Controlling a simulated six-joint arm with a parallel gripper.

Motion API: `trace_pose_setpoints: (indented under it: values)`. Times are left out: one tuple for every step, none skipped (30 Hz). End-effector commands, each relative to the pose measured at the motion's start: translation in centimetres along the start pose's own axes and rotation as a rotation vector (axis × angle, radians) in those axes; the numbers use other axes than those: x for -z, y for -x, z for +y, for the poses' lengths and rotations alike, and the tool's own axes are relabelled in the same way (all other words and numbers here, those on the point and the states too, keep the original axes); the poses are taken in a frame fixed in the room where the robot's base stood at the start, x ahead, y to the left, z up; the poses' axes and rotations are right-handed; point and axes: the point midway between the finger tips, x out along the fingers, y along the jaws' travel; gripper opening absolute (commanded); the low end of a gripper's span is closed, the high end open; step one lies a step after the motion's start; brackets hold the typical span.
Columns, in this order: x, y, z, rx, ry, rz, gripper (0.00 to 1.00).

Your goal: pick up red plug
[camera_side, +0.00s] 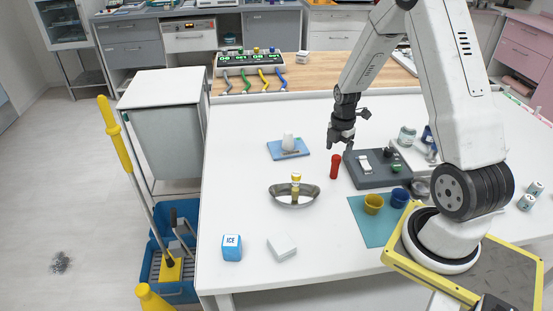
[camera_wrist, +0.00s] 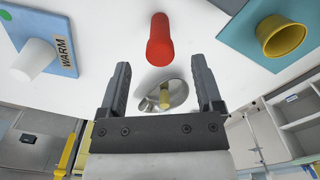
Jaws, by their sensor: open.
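The red plug (camera_side: 335,166) is a small red cylinder on the white table, between the metal kidney dish and the grey device. In the wrist view the red plug (camera_wrist: 159,40) shows near the top centre, beyond my fingertips. My gripper (camera_side: 340,140) is above the table, a little above the plug in the side picture, and apart from it. In the wrist view my gripper (camera_wrist: 162,78) shows two dark fingers spread wide, with nothing held between them.
A kidney dish (camera_side: 311,199) holding a small yellow-capped vial is left of the plug. A grey device (camera_side: 364,180) stands close on its right. A blue pad (camera_side: 275,150) with a white object, a teal mat (camera_side: 367,235) with yellow and blue cups, and an ICE cube (camera_side: 232,247) are around.

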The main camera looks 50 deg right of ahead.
Motion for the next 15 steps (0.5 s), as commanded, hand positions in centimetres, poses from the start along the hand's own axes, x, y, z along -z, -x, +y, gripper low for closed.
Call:
trace_pose_setpoints:
  values:
    - [0.0,-0.4,0.0,0.001,0.000,0.001,0.84]
    - [0.0,-0.6,0.0,0.000,0.000,0.000,0.84]
    - [0.0,-1.0,0.0,0.000,0.000,0.000,0.84]
    - [0.0,-1.2,0.0,0.001,0.000,0.000,0.84]
    - [0.0,-1.4,0.0,0.001,0.000,0.000,0.84]
    - [0.0,-1.6,0.0,0.000,0.000,0.000,0.84]
    - [0.0,-1.7,0.0,0.000,0.000,0.000,0.84]
    - [0.0,-1.8,0.0,-0.001,-0.001,0.000,0.84]
    - [0.0,-1.9,0.0,-0.001,-0.001,-0.001,0.84]
    - [0.0,-1.9,0.0,-0.002,-0.001,-0.001,0.84]
    - [0.0,-1.9,0.1,-0.002,-0.001,-0.001,0.84]
    - [0.0,-1.9,0.1,-0.002,-0.001,-0.001,0.84]
    - [0.0,-1.9,0.1,-0.002,-0.001,-0.001,0.84]
    - [0.0,-2.0,0.0,-0.002,-0.001,-0.001,0.84]
    - [0.0,-2.0,0.0,-0.001,-0.001,-0.001,0.84]
